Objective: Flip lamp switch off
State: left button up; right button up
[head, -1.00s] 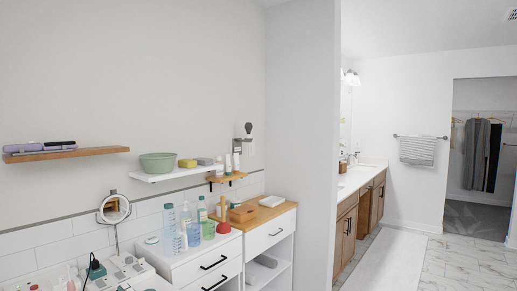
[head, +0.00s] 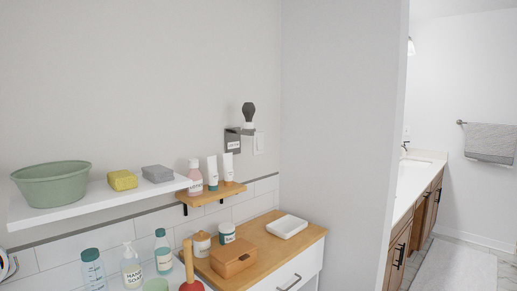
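A white wall plate that looks like a switch (head: 259,143) is on the grey wall, right of a dark grey labelled box (head: 232,140). It is too small to tell which way the switch is set. A lit-looking wall lamp (head: 411,47) shows partly past the wall edge in the room at the right. I cannot tell whether the plate belongs to this lamp. Neither of my grippers is in view.
A dark brush (head: 248,113) stands beside the box. Below are a small wooden shelf (head: 232,190) with bottles and tubes, and a wood-topped white cabinet (head: 312,244). A white shelf (head: 100,203) with a green bowl (head: 52,185) is at left. A wall corner juts out at right.

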aim_at(260, 141)
jog(key=i+l, duration=0.45)
jog(key=i+l+z, duration=0.1)
jog(key=i+l, duration=0.3)
jog(key=i, duration=0.3)
jog(key=i+l, duration=0.4)
jog(key=i, duration=0.2)
jog(key=i+l, duration=0.4)
jog(key=i, duration=0.15)
jog(key=z, duration=0.05)
